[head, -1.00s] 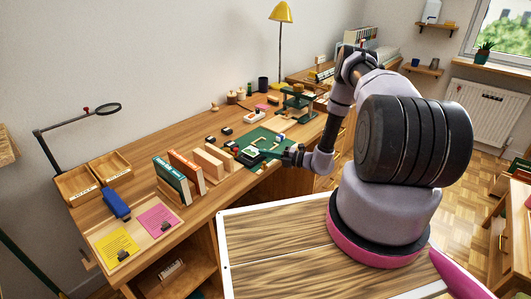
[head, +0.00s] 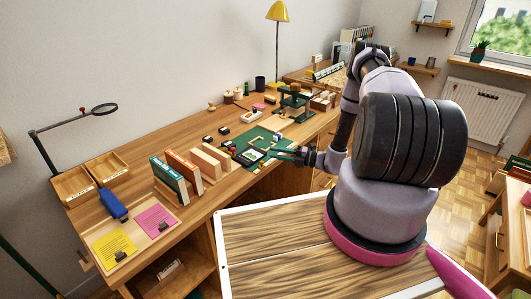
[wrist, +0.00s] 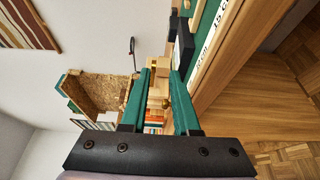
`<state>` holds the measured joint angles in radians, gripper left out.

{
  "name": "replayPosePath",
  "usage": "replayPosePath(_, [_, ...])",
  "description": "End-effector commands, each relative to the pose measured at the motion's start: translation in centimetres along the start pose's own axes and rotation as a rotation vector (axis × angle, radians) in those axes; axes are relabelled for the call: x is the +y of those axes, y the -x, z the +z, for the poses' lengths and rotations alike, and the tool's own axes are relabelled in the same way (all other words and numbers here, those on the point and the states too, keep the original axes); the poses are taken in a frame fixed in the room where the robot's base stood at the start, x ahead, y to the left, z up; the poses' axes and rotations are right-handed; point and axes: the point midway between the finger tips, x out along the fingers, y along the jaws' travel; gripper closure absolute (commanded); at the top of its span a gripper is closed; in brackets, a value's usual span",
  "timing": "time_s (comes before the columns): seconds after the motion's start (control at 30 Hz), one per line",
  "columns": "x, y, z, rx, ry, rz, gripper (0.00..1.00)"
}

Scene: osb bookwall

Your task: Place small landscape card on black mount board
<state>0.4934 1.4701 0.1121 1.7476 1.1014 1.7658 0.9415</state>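A dark, board-like piece with a paler patch on it (head: 250,156) lies on the front left of the green cutting mat (head: 268,139); it looks like the black mount board. It is too small to tell whether the pale patch is the landscape card. My gripper (head: 275,153) is at the mat's front edge, just right of this piece, its teal fingers pointing left. In the wrist view my gripper (wrist: 163,70) shows two separated teal fingers with a gap and no card between them. A black block (wrist: 184,46) stands beside the right finger, near the green mat.
Upright books (head: 170,177) and wooden blocks stand left of the mat. A green press-like stand (head: 294,102) is behind it to the right. Yellow (head: 114,246) and pink (head: 156,220) sheets lie at the desk's front left. Floor shows beyond the desk edge.

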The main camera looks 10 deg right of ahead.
Motion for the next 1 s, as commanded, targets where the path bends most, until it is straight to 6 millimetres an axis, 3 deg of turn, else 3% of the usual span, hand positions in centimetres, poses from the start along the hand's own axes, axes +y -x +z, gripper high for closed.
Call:
replayPosePath(0.1, [0.0, 2.7, 0.1, -0.003, 0.001, -0.001, 0.71])
replayPosePath(0.3, [0.0, 5.4, 0.1, -0.002, 0.0, 0.0, 0.71])
replayPosePath(0.57, [0.1, 6.1, 0.0, 0.002, 0.002, 0.0, 0.71])
replayPosePath(0.67, [1.1, 5.8, 0.2, 0.025, 0.036, -0.007, 0.71])
replayPosePath(0.77, [4.1, 5.1, 0.4, 0.094, 0.137, -0.028, 0.71])
replayPosePath(1.0, [15.4, 2.8, -0.9, 0.385, 0.568, -0.104, 0.71])
